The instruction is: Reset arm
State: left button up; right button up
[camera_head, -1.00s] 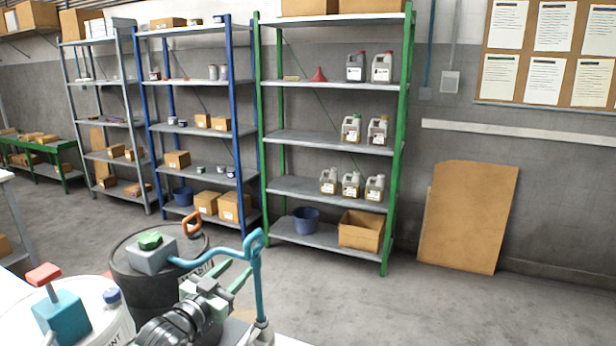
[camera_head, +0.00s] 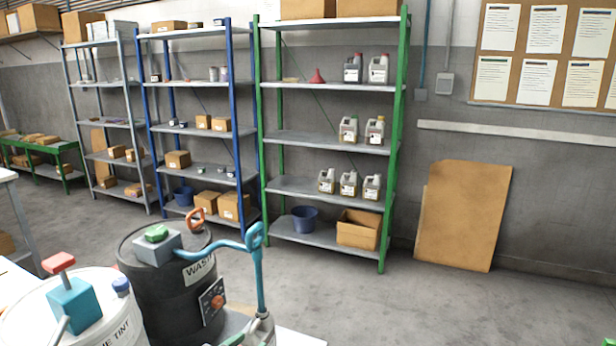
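Neither of my grippers shows in the head view, so whether they hold anything is hidden. A black drum labelled "WAS..." (camera_head: 160,290) stands at the lower left, with a grey pump block and green knob (camera_head: 158,238) on top. A blue spout (camera_head: 258,265) curves from the pump out to the right and hangs down. A white tub labelled "...NE TINT" (camera_head: 105,325) stands in front, with a teal pump (camera_head: 75,303) and red knob on it.
A grey and green object (camera_head: 260,330), partly cut off, sits below the spout. Green (camera_head: 335,135), blue (camera_head: 195,130) and grey (camera_head: 110,125) shelving units line the wall. A cardboard sheet (camera_head: 465,215) leans at the right. The floor at right is clear.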

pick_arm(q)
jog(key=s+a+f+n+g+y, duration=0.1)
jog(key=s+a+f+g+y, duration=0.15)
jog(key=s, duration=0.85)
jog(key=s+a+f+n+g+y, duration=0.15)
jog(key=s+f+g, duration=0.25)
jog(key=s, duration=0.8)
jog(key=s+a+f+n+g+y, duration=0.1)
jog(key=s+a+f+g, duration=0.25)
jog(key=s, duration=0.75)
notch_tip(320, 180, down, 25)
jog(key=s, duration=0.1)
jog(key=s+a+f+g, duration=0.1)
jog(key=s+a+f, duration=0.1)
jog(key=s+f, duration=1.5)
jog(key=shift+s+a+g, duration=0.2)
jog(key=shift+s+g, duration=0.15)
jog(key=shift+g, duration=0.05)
